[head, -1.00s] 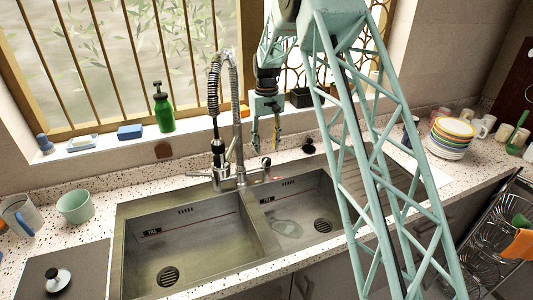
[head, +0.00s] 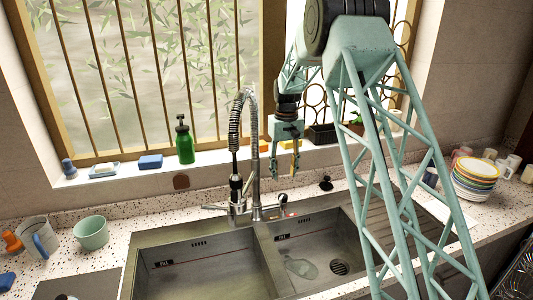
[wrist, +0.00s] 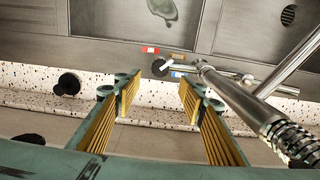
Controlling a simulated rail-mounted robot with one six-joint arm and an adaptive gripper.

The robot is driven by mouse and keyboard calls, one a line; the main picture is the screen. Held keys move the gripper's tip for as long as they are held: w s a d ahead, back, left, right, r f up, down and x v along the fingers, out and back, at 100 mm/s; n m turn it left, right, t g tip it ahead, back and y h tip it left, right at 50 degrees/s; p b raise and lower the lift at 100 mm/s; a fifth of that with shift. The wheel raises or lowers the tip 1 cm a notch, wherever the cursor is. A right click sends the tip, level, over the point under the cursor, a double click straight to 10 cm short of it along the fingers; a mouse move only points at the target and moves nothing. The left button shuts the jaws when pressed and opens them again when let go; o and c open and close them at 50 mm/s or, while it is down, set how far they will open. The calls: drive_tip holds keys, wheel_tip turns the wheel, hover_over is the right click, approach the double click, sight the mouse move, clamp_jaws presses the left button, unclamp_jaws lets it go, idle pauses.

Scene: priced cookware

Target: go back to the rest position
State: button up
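My gripper (head: 285,163) hangs above the back edge of the double sink, just right of the tall spring faucet (head: 254,160). In the wrist view my gripper (wrist: 159,92) shows two yellow-padded fingers spread well apart with nothing between them. Below it lie the speckled counter strip and the sink (head: 205,272). The faucet (wrist: 235,95) passes close by the fingers on the right of the wrist view.
The window sill holds a green soap bottle (head: 184,140), a blue sponge (head: 150,162) and a small planter (head: 322,134). A mint bowl (head: 91,232) and a mug (head: 38,237) stand on the left.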

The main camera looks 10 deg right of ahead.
drive_tip(key=s+r+t+b, duration=0.1)
drive_tip(key=s+r+b, duration=0.1)
drive_tip(key=s+r, duration=1.05)
drive_tip(key=s+r+t+b, duration=0.1)
drive_tip(key=s+r+b, duration=0.1)
drive_tip(key=s+r, duration=1.1)
drive_tip(key=s+f+m+t+b, duration=0.1)
drive_tip(key=s+f, duration=0.3)
drive_tip(key=s, duration=1.6)
drive_tip(key=s+f+t+b, duration=0.1)
drive_tip(key=s+f+b, duration=0.2)
drive_tip(key=s, duration=1.7)
drive_tip(key=shift+s+f+m+b, duration=0.25)
drive_tip(key=shift+f+m+b, duration=0.1)
drive_tip(key=shift+m+b, duration=0.1)
idle(1.0)
